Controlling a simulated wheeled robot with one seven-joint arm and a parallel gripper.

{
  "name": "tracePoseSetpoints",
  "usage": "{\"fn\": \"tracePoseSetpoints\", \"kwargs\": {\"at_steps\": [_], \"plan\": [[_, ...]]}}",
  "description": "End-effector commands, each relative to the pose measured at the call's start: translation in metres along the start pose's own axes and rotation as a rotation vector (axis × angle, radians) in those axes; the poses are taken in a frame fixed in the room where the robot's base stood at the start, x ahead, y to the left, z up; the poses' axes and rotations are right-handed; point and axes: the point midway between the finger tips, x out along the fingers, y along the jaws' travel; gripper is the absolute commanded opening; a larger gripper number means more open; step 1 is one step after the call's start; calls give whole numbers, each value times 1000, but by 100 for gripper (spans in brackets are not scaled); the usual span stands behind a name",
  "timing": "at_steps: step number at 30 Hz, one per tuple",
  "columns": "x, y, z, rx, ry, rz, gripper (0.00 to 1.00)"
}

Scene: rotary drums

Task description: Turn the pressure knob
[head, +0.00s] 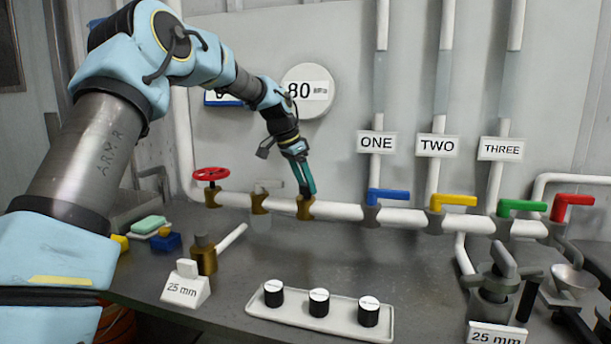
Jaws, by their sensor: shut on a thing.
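My gripper (307,193) points down at a brass fitting (306,210) on the white horizontal pipe, left of the picture's middle. Its teal fingers are shut on the knob on top of this fitting, which the fingers mostly hide. I take this to be the pressure knob, but no label on it can be read. A round white gauge (308,90) reading 80, with a small unit mark after it, is on the wall behind and above my gripper. A second display (222,98), partly hidden by my arm, shows to its left.
A red handwheel (211,174) and a pale-handled valve (262,195) are left of my gripper. Blue (388,196), yellow (453,200), green (522,205) and red (572,204) levers are to the right. A tray (345,327) with three black-sided pots stands in front on the bench.

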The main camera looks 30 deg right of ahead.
Motion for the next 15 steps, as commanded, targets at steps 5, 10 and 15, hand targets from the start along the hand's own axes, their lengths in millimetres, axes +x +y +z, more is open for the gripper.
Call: {"fn": "tracePoseSetpoints", "kwargs": {"at_steps": [5,10,15], "plan": [[-2,-1,-2,82,2,34,3],[-1,-1,-1,130,1,54,3],[-1,-1,-1,149,2,60,3]]}}
